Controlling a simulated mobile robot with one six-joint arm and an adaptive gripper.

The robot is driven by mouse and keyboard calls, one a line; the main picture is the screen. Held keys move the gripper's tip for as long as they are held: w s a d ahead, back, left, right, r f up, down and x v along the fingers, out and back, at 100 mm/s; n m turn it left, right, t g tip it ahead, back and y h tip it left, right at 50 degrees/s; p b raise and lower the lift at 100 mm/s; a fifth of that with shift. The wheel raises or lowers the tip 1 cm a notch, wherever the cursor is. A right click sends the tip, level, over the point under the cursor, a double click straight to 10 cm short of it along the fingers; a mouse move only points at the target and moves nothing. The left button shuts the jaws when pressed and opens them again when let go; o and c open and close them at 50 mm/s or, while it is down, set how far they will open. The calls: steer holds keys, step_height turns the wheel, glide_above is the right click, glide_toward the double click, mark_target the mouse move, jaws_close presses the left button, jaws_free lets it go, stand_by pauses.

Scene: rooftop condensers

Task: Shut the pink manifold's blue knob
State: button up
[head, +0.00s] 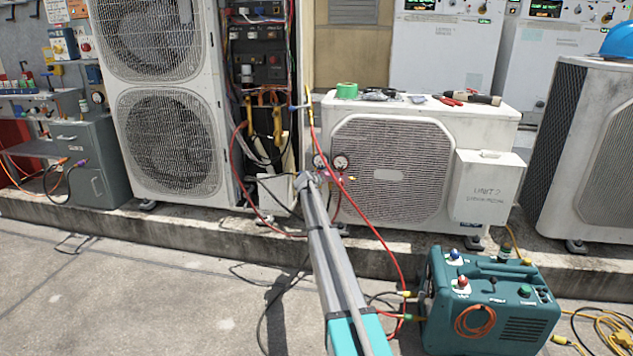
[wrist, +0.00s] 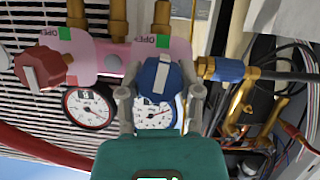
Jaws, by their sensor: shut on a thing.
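The pink manifold (wrist: 112,58) spans the upper wrist view, with a red knob (wrist: 48,68) on its left and the blue knob (wrist: 172,92) on its right. The blue knob has a white stripe that runs roughly up and down; a green patch and the word OPEN show above it. My gripper (wrist: 160,92) is shut on the blue knob, one finger on each side. In the head view, my gripper (head: 308,181) is at the manifold in front of the middle condenser, and hides most of the manifold.
Two gauges, one left (wrist: 90,107) and one partly hidden behind the blue knob (wrist: 150,117), hang below the manifold. A red hose (head: 383,238) runs to the teal machine (head: 490,300) on the floor. A tall condenser with open wiring (head: 262,75) stands left.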

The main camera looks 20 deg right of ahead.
steer(key=shift+w+a, duration=0.1)
steer(key=shift+a, duration=0.05)
jaws_close()
steer(key=shift+m, duration=0.3)
steer(key=shift+m+t+y, duration=0.5)
steer(key=shift+m+y, duration=0.2)
steer(key=shift+m, duration=0.1)
steer(key=m+t+y, duration=0.1)
steer(key=m+b, duration=0.1)
steer(key=m, duration=0.1)
steer(key=shift+d+f+m+t+y+b, duration=0.2)
steer(key=shift+m+t+y+b, duration=0.1)
steer(key=shift+t+y, duration=0.1)
steer(key=m+t+y+b, duration=0.1)
steer(key=m+b, duration=0.1)
steer(key=m, duration=0.1)
steer(key=shift+m+t+b, duration=0.65)
steer(key=shift+m+t, duration=0.05)
steer(key=shift+m, duration=0.3)
steer(key=shift+m+t+b, duration=0.3)
steer(key=shift+m+b, duration=0.15)
steer(key=shift+m, duration=0.35)
steer(key=o, duration=1.1)
jaws_free()
steer(key=shift+d, duration=0.1)
steer(key=shift+c, duration=0.2)
